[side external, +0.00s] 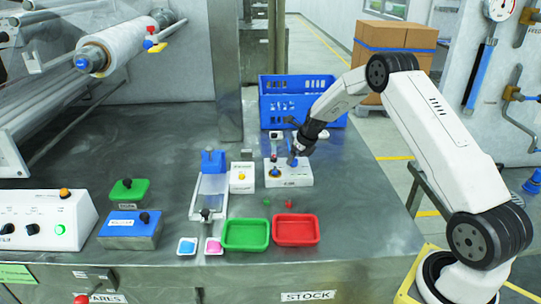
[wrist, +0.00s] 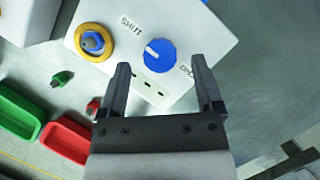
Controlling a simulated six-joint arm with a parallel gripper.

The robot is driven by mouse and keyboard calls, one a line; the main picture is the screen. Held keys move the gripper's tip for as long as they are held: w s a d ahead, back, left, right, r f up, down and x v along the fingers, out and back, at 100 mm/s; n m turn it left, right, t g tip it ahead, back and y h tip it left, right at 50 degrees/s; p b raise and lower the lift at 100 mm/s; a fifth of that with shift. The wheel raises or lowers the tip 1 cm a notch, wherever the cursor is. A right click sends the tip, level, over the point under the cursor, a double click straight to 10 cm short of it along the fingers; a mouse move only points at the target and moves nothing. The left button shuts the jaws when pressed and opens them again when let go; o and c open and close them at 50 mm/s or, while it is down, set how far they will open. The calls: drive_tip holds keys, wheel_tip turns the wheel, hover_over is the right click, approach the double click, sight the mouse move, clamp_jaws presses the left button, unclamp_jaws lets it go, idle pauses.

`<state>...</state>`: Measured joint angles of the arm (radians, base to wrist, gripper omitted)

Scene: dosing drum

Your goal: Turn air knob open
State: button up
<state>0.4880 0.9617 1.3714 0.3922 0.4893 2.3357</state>
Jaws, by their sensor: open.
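The air knob (wrist: 160,53) is a round blue dial on a white box (wrist: 205,38). Its white pointer line slants up-left, toward the SHUT label (wrist: 131,25) side. The OPEN label (wrist: 187,71) is partly hidden by a finger. In the wrist view my gripper (wrist: 160,68) is open and empty, with its fingertips apart on either side, just below the knob in the picture. I see no contact. In the side view my gripper (side external: 296,150) points down over the white box (side external: 300,180) and largely hides the knob.
A blue button with a yellow ring (wrist: 93,42) sits beside the knob on the box. Green (side external: 246,249) and red (side external: 320,230) trays lie in front. A blue crate (side external: 275,107) stands behind. The bench right of the box is clear.

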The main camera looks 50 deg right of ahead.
drive_tip(key=shift+x, duration=0.8)
clamp_jaws()
